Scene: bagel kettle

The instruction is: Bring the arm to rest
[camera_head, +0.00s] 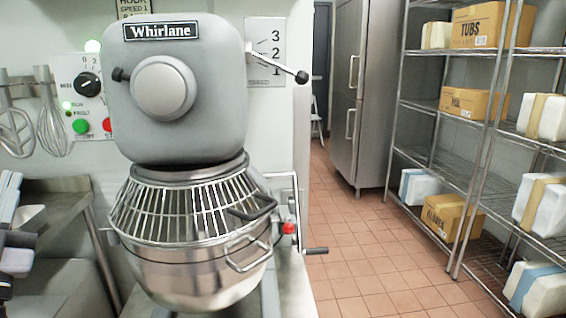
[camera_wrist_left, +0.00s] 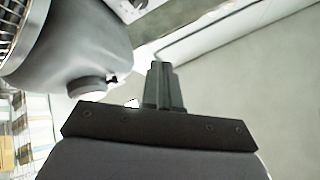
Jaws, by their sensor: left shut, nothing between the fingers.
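My left gripper (camera_wrist_left: 162,72) shows in the left wrist view with its two dark fingers together and nothing between them. The fingers point at a bare pale wall and touch nothing that I can make out. The grey mixer head (camera_wrist_left: 85,45) with its round knob is at the upper left of that view, apart from the fingers. In the head view, only parts of my left arm (camera_head: 12,240) show at the left edge, beside the mixer. My right gripper is in neither view.
The large Whirlane mixer (camera_head: 180,95) stands in front, with a wire guard (camera_head: 190,205) over its steel bowl (camera_head: 195,280). Whisks (camera_head: 52,125) hang at the left above a steel counter (camera_head: 60,190). Wire shelves (camera_head: 440,160) with boxes stand at the right. The tiled floor (camera_head: 350,235) between is clear.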

